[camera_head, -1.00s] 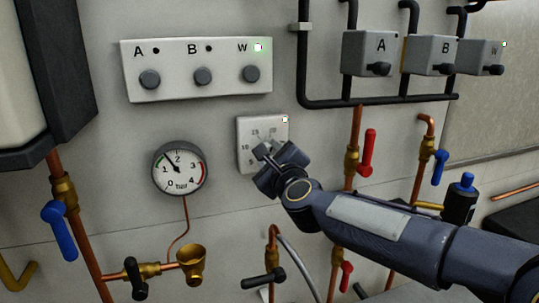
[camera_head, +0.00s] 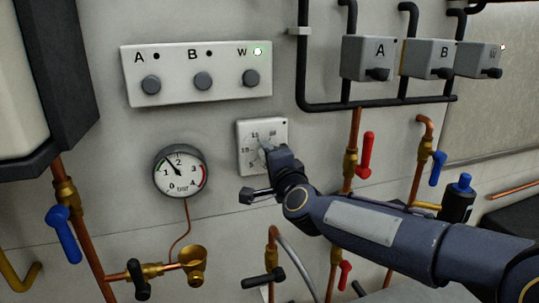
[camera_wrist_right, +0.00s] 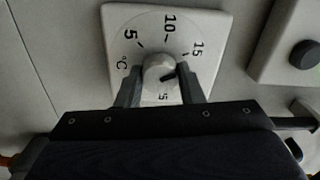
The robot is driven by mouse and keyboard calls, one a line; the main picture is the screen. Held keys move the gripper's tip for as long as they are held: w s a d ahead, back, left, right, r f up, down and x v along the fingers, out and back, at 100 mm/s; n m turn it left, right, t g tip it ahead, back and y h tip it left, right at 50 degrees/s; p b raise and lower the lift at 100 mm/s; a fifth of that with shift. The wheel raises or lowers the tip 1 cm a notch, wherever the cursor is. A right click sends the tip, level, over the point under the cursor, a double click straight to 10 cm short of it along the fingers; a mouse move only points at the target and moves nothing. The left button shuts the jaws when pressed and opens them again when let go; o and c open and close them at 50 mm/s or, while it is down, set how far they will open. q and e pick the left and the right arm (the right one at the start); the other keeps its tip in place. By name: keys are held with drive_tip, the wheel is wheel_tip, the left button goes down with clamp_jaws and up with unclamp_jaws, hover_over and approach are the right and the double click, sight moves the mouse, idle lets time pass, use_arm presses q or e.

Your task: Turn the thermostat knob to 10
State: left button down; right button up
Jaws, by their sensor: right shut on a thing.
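The thermostat is a square white plate (camera_head: 247,158) with a numbered dial on the wall. Its round pale knob (camera_wrist_right: 159,68) shows in the right wrist view, with 5, 10 and 15 around it. My right gripper (camera_wrist_right: 161,88) is shut on the knob, one finger on each side. A short dark mark on the knob points to the right in that view, below the 15 and away from the 10; its exact reading is unclear. In the head view my right gripper (camera_head: 268,148) covers the knob and the dial's lower right. My left gripper is out of view.
A switch panel (camera_head: 225,63) with A, B and W knobs is above, its W lamp lit green. A pressure gauge (camera_head: 180,171) is left of the thermostat. Pipes with a red lever (camera_head: 367,155) and blue levers stand around. Valve boxes (camera_head: 368,58) are upper right.

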drive_tip(key=shift+f+n+p, duration=0.1)
drive_tip(key=shift+n+p, duration=1.5)
drive_tip(key=shift+n, duration=3.7)
drive_tip(key=shift+f, duration=0.1)
drive_tip(key=o, duration=1)
drive_tip(key=shift+s, duration=0.15)
drive_tip(key=b+v, duration=0.1)
drive_tip(key=v, duration=0.6)
drive_tip(key=shift+s+d, duration=0.2)
drive_tip(key=shift+s, duration=0.05)
